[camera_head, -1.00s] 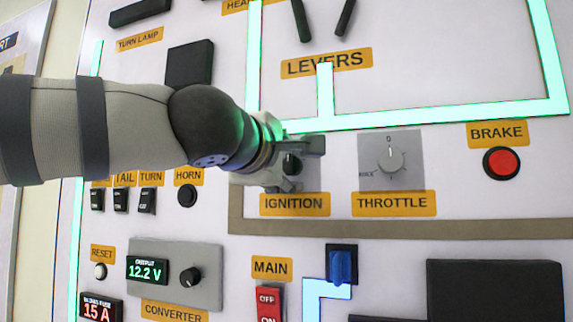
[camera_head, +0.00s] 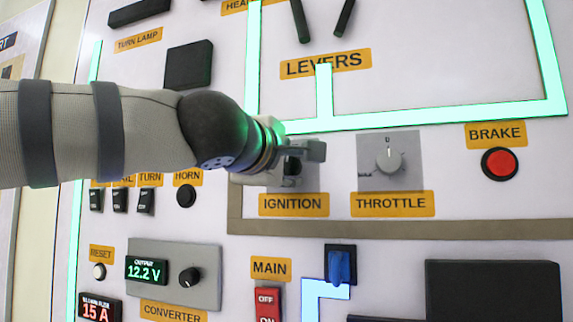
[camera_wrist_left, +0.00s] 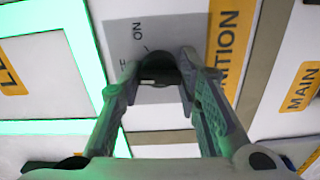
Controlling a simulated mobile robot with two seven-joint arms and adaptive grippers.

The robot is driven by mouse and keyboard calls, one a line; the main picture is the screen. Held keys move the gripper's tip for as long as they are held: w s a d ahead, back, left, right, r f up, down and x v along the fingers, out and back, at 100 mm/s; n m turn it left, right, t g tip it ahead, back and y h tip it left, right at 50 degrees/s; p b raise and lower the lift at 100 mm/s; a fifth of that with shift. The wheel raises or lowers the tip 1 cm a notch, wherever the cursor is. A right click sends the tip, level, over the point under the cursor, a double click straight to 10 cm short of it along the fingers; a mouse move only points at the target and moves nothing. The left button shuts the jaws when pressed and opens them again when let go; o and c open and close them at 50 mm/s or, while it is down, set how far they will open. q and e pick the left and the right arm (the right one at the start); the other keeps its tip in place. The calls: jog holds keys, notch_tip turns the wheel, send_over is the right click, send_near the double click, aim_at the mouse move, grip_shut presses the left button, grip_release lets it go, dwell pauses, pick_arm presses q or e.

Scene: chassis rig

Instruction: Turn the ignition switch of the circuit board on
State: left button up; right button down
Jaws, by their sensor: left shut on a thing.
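The ignition switch (camera_head: 292,168) is a dark knob on a grey plate above the yellow IGNITION label (camera_head: 294,204). My left gripper (camera_head: 300,163) reaches it from the left and partly covers the plate. In the left wrist view the two fingers of my left gripper (camera_wrist_left: 160,82) are closed around the dark knob (camera_wrist_left: 158,68), one on each side. The word ON is printed on the plate beside the knob in that view. The knob's exact angle is hard to tell. My right gripper is not in view.
The throttle dial (camera_head: 389,158) is just right of the ignition plate, with the red brake button (camera_head: 499,164) farther right. The main switch (camera_head: 269,304) and a blue knob (camera_head: 342,266) are below. The horn button (camera_head: 186,195) is below my left arm.

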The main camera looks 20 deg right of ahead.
pick_arm(q)
jog(key=m, duration=0.5)
jog(key=shift+m, duration=0.4)
jog(key=m, duration=0.5)
jog(key=shift+m, duration=0.3)
jog(key=o, duration=1.1)
jog(key=v, duration=1.2)
